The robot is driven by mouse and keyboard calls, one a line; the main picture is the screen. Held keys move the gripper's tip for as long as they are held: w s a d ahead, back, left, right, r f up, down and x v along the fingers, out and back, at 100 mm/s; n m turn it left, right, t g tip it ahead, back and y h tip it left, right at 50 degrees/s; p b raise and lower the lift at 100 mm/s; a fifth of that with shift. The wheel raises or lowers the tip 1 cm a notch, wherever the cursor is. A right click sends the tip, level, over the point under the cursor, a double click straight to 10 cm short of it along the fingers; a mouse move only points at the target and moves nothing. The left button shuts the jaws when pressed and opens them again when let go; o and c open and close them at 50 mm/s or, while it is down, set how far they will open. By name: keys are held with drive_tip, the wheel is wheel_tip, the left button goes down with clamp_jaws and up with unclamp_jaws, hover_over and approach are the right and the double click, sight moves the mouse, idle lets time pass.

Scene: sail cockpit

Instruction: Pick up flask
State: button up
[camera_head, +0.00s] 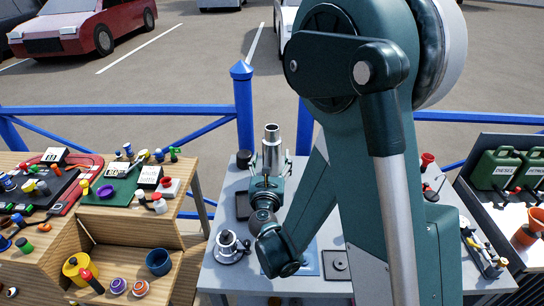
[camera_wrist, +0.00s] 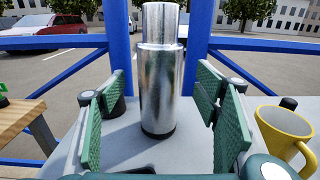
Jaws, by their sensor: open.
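The flask is a shiny silver cylinder with a narrower top and a dark base. It stands upright on the grey table in the wrist view (camera_wrist: 158,85) and in the head view (camera_head: 271,148). My gripper (camera_wrist: 160,112) is open, with green finger pads to the left and right of the flask. A gap shows on both sides, so the pads do not appear to touch it. In the head view my gripper (camera_head: 270,170) is low behind my arm, in front of the flask, and hides its lower part.
A yellow mug (camera_wrist: 285,133) stands close to the right finger pads. A dark round object (camera_wrist: 113,100) is behind the left pads. A silver winch-like piece (camera_head: 229,246) is at the table's near left. Blue railing (camera_head: 243,100) runs behind the table.

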sight(272, 126)
drive_tip(key=shift+w, duration=0.65)
drive_tip(key=shift+w, duration=0.15)
drive_tip(key=shift+w+r+b, duration=0.1)
drive_tip(key=shift+w+b, duration=0.65)
drive_tip(key=shift+w, duration=1.7)
drive_tip(key=c, duration=1.3)
drive_tip(key=shift+o, duration=0.2)
drive_tip(key=shift+r, duration=0.3)
drive_tip(key=shift+r+p, duration=1.45)
drive_tip(key=shift+r, duration=3.25)
